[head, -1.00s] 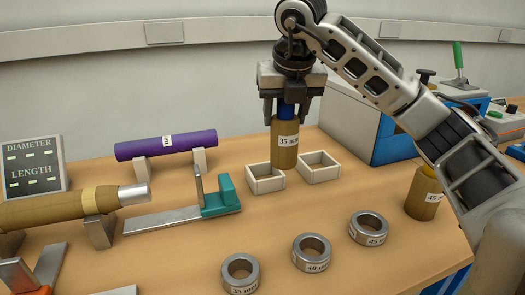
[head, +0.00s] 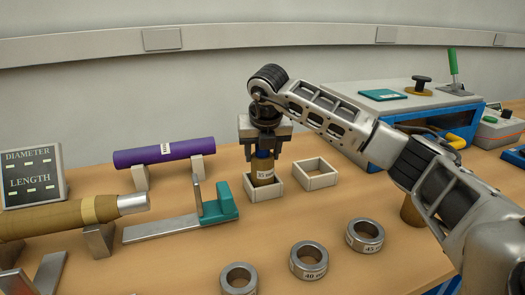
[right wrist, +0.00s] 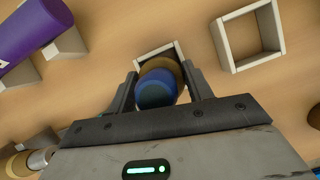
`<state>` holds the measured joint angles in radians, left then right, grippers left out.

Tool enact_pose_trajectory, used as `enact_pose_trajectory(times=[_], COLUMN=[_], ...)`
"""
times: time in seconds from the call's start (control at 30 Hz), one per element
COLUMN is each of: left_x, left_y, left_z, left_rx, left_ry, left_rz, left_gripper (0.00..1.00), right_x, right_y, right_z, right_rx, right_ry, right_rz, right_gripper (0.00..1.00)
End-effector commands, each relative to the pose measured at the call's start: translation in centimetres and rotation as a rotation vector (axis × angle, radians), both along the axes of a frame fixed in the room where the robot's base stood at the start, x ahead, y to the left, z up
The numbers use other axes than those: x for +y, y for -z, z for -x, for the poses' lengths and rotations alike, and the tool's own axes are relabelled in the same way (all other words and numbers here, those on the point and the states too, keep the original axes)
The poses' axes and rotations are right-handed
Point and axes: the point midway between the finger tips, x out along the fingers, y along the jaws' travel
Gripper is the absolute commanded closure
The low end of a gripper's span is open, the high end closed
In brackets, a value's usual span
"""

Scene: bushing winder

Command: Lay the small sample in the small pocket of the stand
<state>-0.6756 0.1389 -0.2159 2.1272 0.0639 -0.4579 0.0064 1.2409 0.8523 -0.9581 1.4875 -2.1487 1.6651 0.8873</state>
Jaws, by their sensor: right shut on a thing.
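The small sample (head: 263,180) is a brown cylinder with a blue top and a "35 mm" label. My right gripper (head: 263,156) is shut on its top and holds it upright. The sample's lower end is inside the left white square pocket (head: 248,190); whether it touches the bottom is hidden. In the right wrist view the sample's blue top (right wrist: 156,88) sits between the fingers (right wrist: 158,98), with the pocket rim (right wrist: 150,53) around its far side. A second, empty white pocket (head: 316,184) stands to the right. My left gripper is not in view.
A larger brown sample (head: 411,214) stands at right, partly hidden by my right arm. Metal rings (head: 309,259) lie in front. A teal and metal fixture (head: 218,208) and a purple roll (head: 164,152) are left of the pockets. Blue machines stand behind at right.

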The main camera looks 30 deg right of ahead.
Motion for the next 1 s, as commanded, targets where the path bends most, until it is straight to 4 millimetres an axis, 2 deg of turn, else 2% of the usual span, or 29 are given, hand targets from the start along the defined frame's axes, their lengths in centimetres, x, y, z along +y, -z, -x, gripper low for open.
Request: enact_pose_trajectory(times=[0.2, 0.23, 0.3, 0.67, 0.77, 1.0], left_x=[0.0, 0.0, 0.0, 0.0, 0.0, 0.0], left_y=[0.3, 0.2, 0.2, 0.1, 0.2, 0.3], left_z=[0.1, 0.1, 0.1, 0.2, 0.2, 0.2], left_rx=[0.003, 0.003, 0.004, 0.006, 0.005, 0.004], left_ry=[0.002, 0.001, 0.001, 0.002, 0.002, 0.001], left_rz=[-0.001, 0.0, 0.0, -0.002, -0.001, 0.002], left_gripper=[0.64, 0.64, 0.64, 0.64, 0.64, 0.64], right_x=[0.0, 0.0, 0.0, 0.1, 0.3, 1.1], right_y=[0.1, 0.1, 0.1, -0.5, -1.7, -6.5], right_z=[0.0, 0.0, 0.0, 0.1, 0.4, 2.3], right_rx=[-0.003, -0.001, 0.0, -0.002, -0.006, -0.007], right_ry=[-0.001, 0.0, 0.0, 0.0, -0.001, -0.002], right_rz=[0.0, 0.0, 0.0, 0.0, 0.0, -0.001], right_gripper=[0.86, 0.44, 0.28, 0.28, 0.28, 0.28])
